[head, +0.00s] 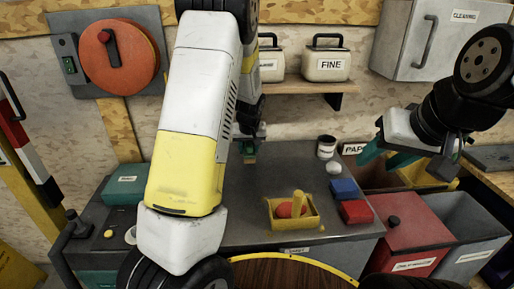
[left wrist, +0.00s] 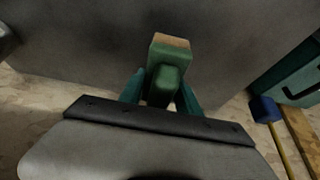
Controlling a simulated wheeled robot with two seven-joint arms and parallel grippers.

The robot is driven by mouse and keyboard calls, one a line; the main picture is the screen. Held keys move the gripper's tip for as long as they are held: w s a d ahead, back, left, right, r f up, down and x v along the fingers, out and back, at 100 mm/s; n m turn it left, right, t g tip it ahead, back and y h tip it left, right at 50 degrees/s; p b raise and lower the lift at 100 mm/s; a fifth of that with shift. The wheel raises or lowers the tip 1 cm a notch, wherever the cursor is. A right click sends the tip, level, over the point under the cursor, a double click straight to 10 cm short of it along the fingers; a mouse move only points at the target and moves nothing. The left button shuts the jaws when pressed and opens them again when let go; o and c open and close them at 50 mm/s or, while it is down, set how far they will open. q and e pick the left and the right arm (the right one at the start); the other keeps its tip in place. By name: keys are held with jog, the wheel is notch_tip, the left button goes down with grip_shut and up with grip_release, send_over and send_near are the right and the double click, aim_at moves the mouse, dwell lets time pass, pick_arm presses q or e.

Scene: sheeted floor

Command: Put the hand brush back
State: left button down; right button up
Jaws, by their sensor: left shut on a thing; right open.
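The hand brush appears to be the green block with a tan end (left wrist: 168,62) in the left wrist view. My left gripper (left wrist: 161,92) is shut on it, with one teal finger on each side. In the head view this gripper (head: 248,136) is small and partly hidden behind my own arm, above the back of the grey workbench (head: 240,230). A bit of green and brown (head: 249,152) shows just under it. I cannot tell if the brush touches a surface. My right gripper (head: 388,157) is open and empty, above the bins at the right.
A yellow tray (head: 310,224) with a red round thing sits on the bench, beside blue (head: 345,189) and red (head: 356,212) blocks. Bins, one red (head: 410,232), stand at the right. A shelf (head: 300,87) with canisters and a cabinet labelled CLEANING (head: 405,45) are behind.

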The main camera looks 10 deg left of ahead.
pick_arm(q)
jog(key=shift+w+a, duration=0.15)
jog(key=shift+w, duration=0.15)
jog(key=shift+w+a+f, duration=0.1)
jog(key=shift+w+f, duration=0.05)
jog(key=shift+f, duration=1.6)
jog(key=shift+f, duration=0.1)
